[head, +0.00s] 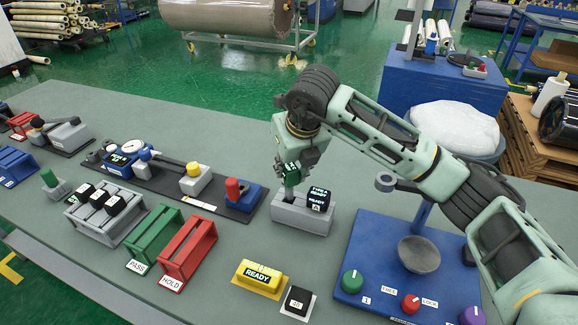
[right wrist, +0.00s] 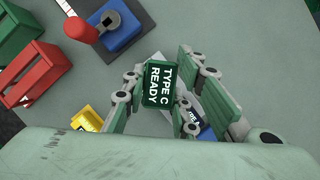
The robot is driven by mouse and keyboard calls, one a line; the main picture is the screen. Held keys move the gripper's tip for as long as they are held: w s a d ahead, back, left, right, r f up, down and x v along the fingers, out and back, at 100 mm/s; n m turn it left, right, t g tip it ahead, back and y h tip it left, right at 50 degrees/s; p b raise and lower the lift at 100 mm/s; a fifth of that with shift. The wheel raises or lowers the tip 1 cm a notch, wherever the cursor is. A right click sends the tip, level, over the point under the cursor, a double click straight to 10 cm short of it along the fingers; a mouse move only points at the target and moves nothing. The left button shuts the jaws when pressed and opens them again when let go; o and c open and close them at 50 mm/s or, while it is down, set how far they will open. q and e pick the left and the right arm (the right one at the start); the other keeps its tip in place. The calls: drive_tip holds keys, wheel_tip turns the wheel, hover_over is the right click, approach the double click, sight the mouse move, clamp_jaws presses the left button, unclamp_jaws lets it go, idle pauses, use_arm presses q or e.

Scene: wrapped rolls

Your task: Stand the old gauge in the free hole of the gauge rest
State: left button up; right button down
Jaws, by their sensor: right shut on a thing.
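My right gripper (head: 290,178) is shut on a gauge with a dark green head (head: 291,170). In the right wrist view the head reads "TYPE C READY" (right wrist: 160,85) and sits between the fingers. The gauge is upright over the left part of the grey gauge rest (head: 285,219). Its lower end is close to the left hole; I cannot tell how deep it is. A second gauge, black-headed and marked "TYPE A READY" (head: 319,200), stands in the right part of the rest. My left gripper is not in view.
Left of the rest is a long dark fixture (head: 205,203) with a red-knobbed blue block (head: 240,196). Green (head: 155,238) and red (head: 188,250) racks and a yellow READY block (head: 259,278) stand in front. A blue control panel (head: 375,250) is at right.

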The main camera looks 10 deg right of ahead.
sight(289, 186)
drive_tip(key=shift+f+b, duration=2.8)
drive_tip(key=shift+f, duration=0.15)
drive_tip(key=c, duration=1.4)
unclamp_jaws()
drive_tip(key=shift+o, duration=0.3)
drive_tip(key=shift+f, duration=0.1)
drive_tip(key=v, duration=1.2)
drive_tip(key=shift+r, duration=0.25)
drive_tip(key=shift+a, duration=0.1)
